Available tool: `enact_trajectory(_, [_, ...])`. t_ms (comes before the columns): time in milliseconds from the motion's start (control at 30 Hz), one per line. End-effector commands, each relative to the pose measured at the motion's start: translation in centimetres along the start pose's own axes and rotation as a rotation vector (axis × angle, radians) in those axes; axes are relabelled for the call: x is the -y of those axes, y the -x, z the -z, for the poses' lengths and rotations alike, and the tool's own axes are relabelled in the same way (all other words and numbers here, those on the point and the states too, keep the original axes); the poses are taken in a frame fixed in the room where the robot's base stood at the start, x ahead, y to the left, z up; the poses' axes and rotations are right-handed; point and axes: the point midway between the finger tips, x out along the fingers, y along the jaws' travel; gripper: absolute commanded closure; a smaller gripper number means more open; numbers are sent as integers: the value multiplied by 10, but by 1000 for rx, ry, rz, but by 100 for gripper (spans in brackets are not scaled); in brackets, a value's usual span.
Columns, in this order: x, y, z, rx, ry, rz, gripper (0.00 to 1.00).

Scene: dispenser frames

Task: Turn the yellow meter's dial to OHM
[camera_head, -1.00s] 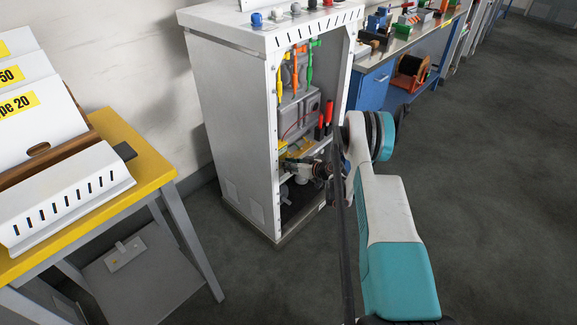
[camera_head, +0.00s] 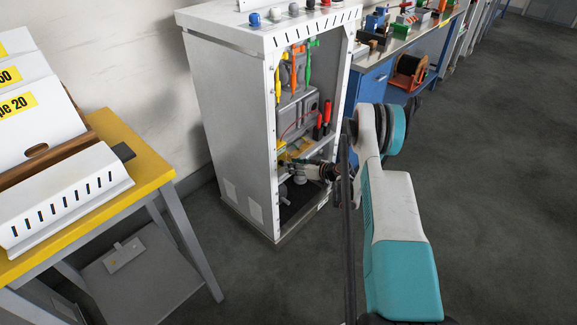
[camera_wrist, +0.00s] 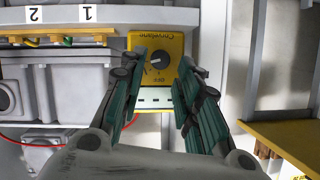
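The yellow meter (camera_wrist: 172,45) shows upside down in the wrist view, with a round dark dial (camera_wrist: 158,61) and a white pointer mark aimed roughly to the left in the picture. Small lettering stands around the dial; I cannot read OHM. My gripper (camera_wrist: 163,62) is open, its teal-lined fingers on either side of the dial. I see nothing held, and I cannot tell how far the tips are from the meter's face. In the head view my gripper (camera_head: 300,166) reaches into the grey cabinet (camera_head: 230,130), and the meter is small and partly hidden there.
Grey boxes (camera_wrist: 60,90) and a red cable (camera_wrist: 20,140) lie left of my fingers in the wrist view. A yellow-topped table (camera_head: 130,150) is left of the cabinet; floor at right is clear.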

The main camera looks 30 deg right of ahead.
Motion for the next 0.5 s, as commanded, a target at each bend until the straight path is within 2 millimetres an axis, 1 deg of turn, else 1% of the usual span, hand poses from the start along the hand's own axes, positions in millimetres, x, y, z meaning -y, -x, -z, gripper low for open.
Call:
enact_trajectory(33, [-1, 13, 0, 0, -2, -3, 70])
enact_trajectory(200, [-1, 47, 0, -1, -1, -3, 70])
enact_trajectory(300, [-1, 62, 0, -1, -2, -2, 70])
enact_trajectory(400, [-1, 73, 0, -1, -1, -2, 70])
enact_trajectory(500, [0, 79, 0, -1, 0, 0, 70])
